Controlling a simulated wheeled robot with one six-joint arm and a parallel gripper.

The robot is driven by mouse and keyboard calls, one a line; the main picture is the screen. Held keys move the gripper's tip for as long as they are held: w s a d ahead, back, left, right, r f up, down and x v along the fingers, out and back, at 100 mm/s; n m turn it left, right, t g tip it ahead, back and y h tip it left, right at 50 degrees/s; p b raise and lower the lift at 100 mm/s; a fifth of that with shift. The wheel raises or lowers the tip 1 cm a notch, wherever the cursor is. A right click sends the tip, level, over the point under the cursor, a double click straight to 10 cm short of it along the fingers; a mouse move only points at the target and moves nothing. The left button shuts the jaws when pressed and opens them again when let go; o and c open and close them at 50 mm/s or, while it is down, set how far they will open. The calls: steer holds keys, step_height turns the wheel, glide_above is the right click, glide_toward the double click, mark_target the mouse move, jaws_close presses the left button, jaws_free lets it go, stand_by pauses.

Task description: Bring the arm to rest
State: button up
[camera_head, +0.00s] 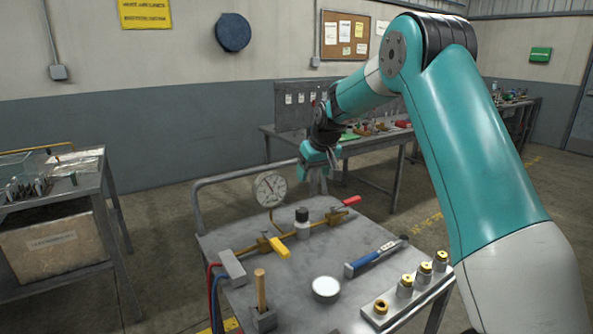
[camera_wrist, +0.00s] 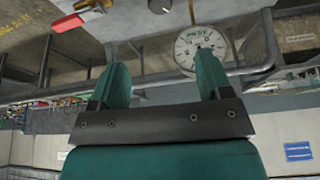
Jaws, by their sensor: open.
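My gripper (camera_head: 319,183) hangs at the end of my teal arm, above the far edge of the grey cart top (camera_head: 322,254). Its jaws (camera_wrist: 161,92) are apart and nothing is between them in the wrist view. A round white pressure gauge (camera_head: 270,188) stands to the left of the gripper at the cart's far side. The gauge (camera_wrist: 198,48) also shows in the wrist view, beyond the right finger, which overlaps its lower edge. The wrist picture looks upside down.
The cart carries a yellow-handled valve (camera_head: 280,247), a red-handled valve (camera_head: 352,201), a blue tool (camera_head: 372,259), a white bowl (camera_head: 326,287), a wooden handle in a block (camera_head: 262,290) and a rack of fittings (camera_head: 405,288). A workbench (camera_head: 378,144) stands behind. Another cart (camera_head: 52,203) is left.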

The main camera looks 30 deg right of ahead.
steer(key=s+a+r+n+g+y, duration=0.1)
steer(key=s+a+r+n+y, duration=0.15)
steer(key=s+a, duration=0.65)
steer(key=s+a+r+n+g+y, duration=0.1)
steer(key=s+a+r+n, duration=0.15)
steer(key=s+a, duration=0.75)
steer(key=s+a+n+g, duration=0.1)
steer(key=s+a, duration=0.4)
steer(key=s, duration=0.5)
steer(key=s+a+n+g, duration=0.1)
steer(key=s+a, duration=0.4)
steer(key=s, duration=0.5)
steer(key=shift+s+f+n+g+y, duration=0.2)
steer(key=shift+f+n+g+y, duration=0.1)
steer(key=shift+y, duration=0.15)
stand_by(1.7)
